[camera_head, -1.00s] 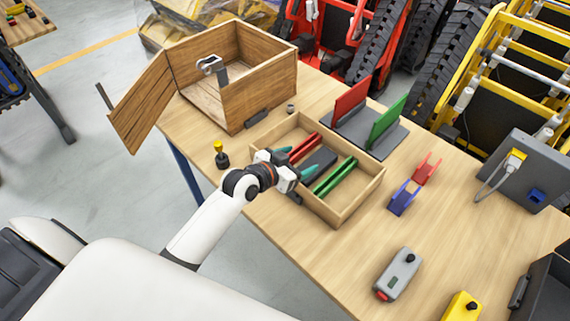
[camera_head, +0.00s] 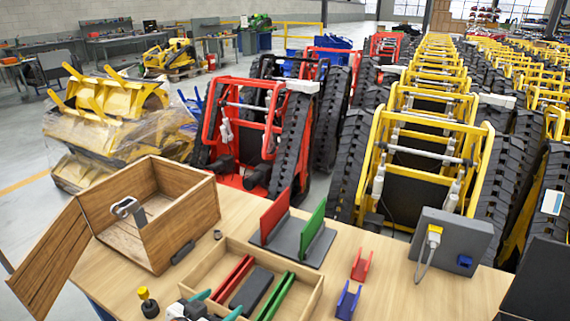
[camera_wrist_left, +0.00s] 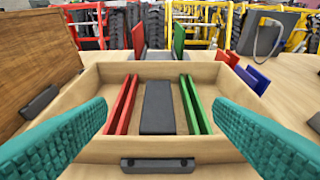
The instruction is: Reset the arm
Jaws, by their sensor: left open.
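My left gripper (camera_head: 217,304) is at the bottom edge of the head view, by the near side of a wooden tray (camera_head: 310,299). Its two teal fingers are spread wide with nothing between them, as the left wrist view (camera_wrist_left: 162,125) also shows. The tray holds red strips (camera_head: 233,277), a dark grey block (camera_head: 252,291) and green strips (camera_head: 276,297). In the wrist view the fingers flank the tray's near part, with the dark block (camera_wrist_left: 158,108) centred beyond them. Most of my left arm is out of the picture. My right gripper is not in view.
A wooden box (camera_head: 180,223) with an open door stands left of the tray. Behind the tray is a grey stand with red (camera_head: 274,215) and green (camera_head: 313,228) plates. Small red (camera_head: 361,265) and blue (camera_head: 348,301) holders and a grey panel (camera_head: 452,243) stand right. Tracked carriers fill the background.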

